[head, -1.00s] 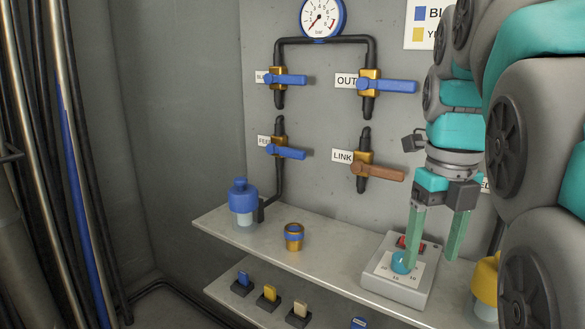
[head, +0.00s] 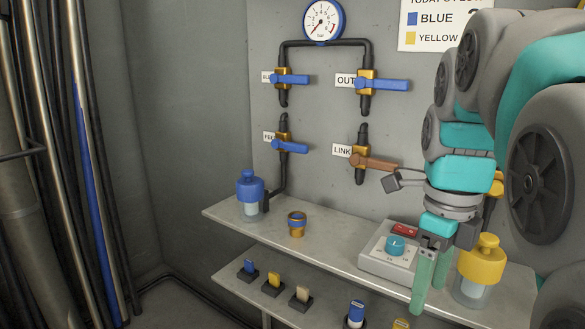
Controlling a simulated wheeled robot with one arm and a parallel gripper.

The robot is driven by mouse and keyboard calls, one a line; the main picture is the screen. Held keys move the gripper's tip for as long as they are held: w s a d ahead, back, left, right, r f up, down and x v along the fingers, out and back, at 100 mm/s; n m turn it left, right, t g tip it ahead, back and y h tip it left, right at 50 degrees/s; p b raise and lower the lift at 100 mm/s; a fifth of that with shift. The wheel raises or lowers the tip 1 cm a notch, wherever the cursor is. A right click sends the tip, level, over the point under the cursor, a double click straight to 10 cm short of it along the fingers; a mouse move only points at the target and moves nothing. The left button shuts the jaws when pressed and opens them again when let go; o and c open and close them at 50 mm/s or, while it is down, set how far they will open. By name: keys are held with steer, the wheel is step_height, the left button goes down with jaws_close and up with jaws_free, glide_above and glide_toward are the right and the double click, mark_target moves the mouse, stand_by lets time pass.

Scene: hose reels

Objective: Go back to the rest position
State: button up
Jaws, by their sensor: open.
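My gripper (head: 431,283) points down in front of the shelf's edge, between the dial box and the yellow-capped bottle. Its two green fingers are apart with nothing between them. The dial box (head: 384,266) has a teal knob (head: 395,245) and a red switch (head: 404,230); the fingers are to the right of the knob and clear of it. The yellow-capped bottle (head: 481,262) stands just right of the fingers. My arm covers part of the wall on the right.
A lower shelf (head: 240,277) carries several small coloured items. Valves with blue levers (head: 383,84) and a brown lever (head: 374,163) are on the wall under a gauge (head: 324,20). Hoses hang at the left.

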steer(key=s+a+f+n, duration=0.2)
steer(key=s+f+n, duration=0.6)
steer(key=n, duration=0.6)
steer(key=s+a+f+n+g, duration=0.1)
steer(key=s+a+f+n, duration=0.1)
steer(key=s+f+n, duration=0.5)
step_height(320, 180, down, 5)
steer(key=n, duration=0.6)
steer(key=shift+s+a+f+n, duration=0.15)
steer(key=shift+s+a+n, duration=0.2)
steer(key=shift+s+n, duration=0.05)
